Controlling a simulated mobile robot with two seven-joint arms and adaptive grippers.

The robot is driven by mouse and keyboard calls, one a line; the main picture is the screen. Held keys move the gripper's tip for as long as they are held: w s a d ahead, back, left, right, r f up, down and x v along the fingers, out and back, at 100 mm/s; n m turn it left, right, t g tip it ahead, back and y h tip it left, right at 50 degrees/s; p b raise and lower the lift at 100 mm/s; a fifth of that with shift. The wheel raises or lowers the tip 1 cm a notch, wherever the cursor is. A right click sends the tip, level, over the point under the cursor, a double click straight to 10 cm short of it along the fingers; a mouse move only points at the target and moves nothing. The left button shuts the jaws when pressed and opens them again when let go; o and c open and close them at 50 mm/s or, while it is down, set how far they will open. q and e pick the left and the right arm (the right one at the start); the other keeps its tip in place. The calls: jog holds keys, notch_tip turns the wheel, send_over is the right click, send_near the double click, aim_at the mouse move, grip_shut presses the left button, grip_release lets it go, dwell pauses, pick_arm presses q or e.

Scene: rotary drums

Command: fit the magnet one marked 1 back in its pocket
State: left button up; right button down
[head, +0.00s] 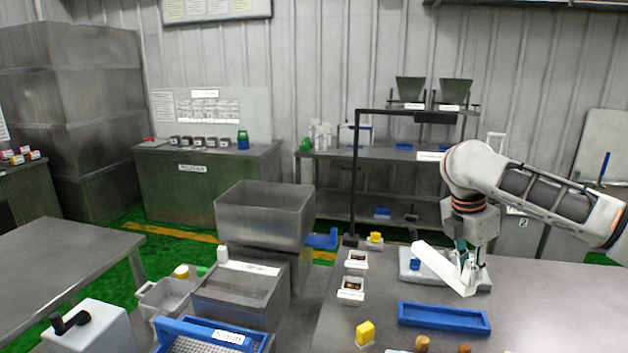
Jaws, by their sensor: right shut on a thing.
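My right gripper (468,262) reaches in from the right over the bench and points down. It is shut on a long white piece (438,264), which slants down to the right, with a small teal part (461,246) near the jaws. I cannot read a number 1 on it or tell whether it is the magnet. Below and behind is a grey block (484,279) with a blue part (415,264) on its left. The gripper and white piece hide much of the block, and no pocket can be made out. My left gripper is not in view.
A blue tray (444,318) lies in front of the gripper. Two white boxes (351,297), a yellow block (365,333) and a black post (355,180) stand to the left. Grey bins (240,290) are further left. The bench's right side (560,310) is clear.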

jog(key=s+a+f+m+g+y, duration=0.1)
jog(key=s+a+f+m, duration=0.3)
jog(key=s+m, duration=0.4)
jog(key=s+a+f+m+g+y, duration=0.2)
jog(key=s+a+f+m+g, duration=0.1)
jog(key=s+m, duration=0.6)
jog(key=shift+a+f+m, duration=0.7)
jog(key=shift+a+m, duration=0.45)
jog(key=shift+m, duration=1.25)
